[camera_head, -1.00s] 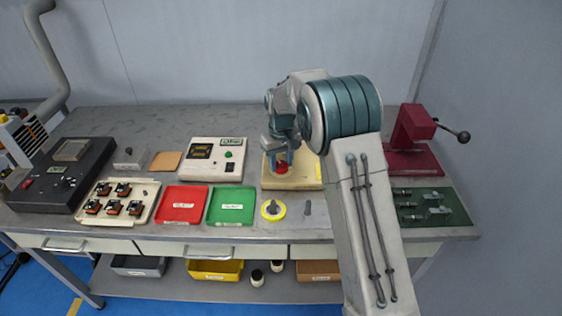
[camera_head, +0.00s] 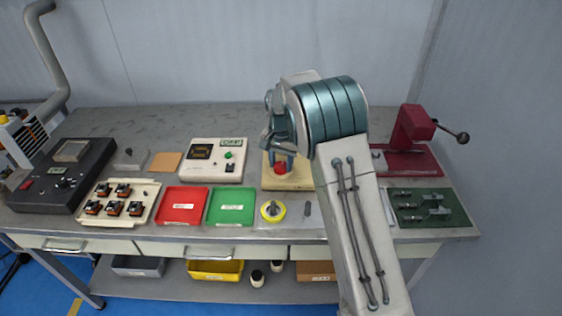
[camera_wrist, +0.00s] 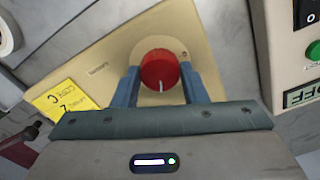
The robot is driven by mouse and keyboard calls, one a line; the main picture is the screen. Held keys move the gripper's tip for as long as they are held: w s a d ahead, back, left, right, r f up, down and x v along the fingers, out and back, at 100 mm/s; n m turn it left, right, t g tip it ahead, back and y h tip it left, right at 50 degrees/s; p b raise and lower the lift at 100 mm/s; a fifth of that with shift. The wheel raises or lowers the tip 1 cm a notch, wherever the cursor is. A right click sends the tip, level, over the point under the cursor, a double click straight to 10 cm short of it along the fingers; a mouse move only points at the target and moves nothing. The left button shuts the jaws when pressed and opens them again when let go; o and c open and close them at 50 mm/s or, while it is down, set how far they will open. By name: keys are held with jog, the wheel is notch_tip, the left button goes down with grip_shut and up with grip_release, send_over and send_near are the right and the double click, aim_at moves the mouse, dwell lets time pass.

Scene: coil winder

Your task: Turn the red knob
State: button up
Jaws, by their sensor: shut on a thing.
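The red knob (camera_wrist: 160,68) sits on a light plate on a beige box in the wrist view, with a pale pointer line on its face. My gripper (camera_wrist: 160,82) is shut on the red knob, one blue-grey finger on each side of it. In the head view the red knob (camera_head: 281,168) shows partly below my gripper (camera_head: 281,160), on the beige box (camera_head: 290,183). My arm hides part of the box there.
A yellow note (camera_wrist: 64,101) is on the box beside the knob. A cream control unit (camera_head: 215,159) with a green button stands to the left. Red (camera_head: 181,205) and green (camera_head: 232,205) trays lie in front. A dark red press (camera_head: 408,150) stands at right.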

aim_at(280, 165)
jog(key=shift+m, duration=0.6)
jog(key=o, duration=1)
jog(key=shift+a, duration=0.1)
notch_tip(280, 165, up, 14)
jog(key=shift+f, duration=0.1)
